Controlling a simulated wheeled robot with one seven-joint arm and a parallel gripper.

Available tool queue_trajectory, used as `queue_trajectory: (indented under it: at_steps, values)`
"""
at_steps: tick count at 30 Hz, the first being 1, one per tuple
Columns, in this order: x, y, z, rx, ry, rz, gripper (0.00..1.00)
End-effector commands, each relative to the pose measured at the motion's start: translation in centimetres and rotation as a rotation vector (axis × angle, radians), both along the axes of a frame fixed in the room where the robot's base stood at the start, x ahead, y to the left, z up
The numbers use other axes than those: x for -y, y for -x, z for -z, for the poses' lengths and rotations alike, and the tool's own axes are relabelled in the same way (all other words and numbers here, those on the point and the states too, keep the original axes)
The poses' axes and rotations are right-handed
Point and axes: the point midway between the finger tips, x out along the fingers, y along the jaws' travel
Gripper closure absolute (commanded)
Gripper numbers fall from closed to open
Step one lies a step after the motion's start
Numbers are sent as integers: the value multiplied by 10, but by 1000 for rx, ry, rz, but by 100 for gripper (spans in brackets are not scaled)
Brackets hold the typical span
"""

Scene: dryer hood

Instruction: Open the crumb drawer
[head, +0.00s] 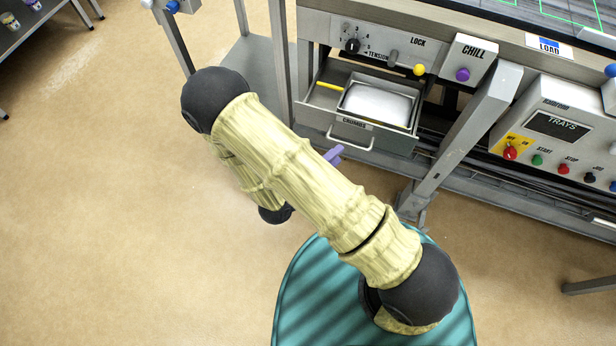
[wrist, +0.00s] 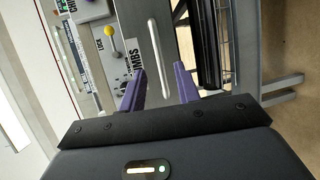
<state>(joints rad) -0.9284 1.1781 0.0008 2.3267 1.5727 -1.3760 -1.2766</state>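The crumb drawer (head: 402,143), labelled CRUMBS, stands pulled out of the machine in the head view, its inside visible from above. A metal tray (head: 379,103) with a pale floor sits in it. The drawer's bar handle (head: 350,138) is on its front; it also shows in the wrist view (wrist: 155,50) beside the label. My gripper (wrist: 159,84) is open, its two purple fingers apart, with the handle's lower end in the gap between them in the picture. Whether a finger touches the handle I cannot tell. In the head view one purple finger shows; my arm hides most of the gripper.
Above the drawer are a tension dial (head: 352,46), a LOCK lever with a yellow knob (head: 419,70) and a CHILL box (head: 466,60). A slanted metal leg (head: 455,135) stands right of the drawer. A TRAYS panel (head: 557,126) is farther right.

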Motion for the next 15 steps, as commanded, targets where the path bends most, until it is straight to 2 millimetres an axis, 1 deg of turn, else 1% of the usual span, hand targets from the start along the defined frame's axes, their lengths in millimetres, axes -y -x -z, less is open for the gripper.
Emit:
queue_trajectory:
  at_steps: [1, 9, 15]
  values:
    - [-8, 7, -2, 1, -1, -4, 67]
    - [-42, 48, -12, 0, -2, -4, 67]
    - [-62, 71, -17, 0, 0, -2, 67]
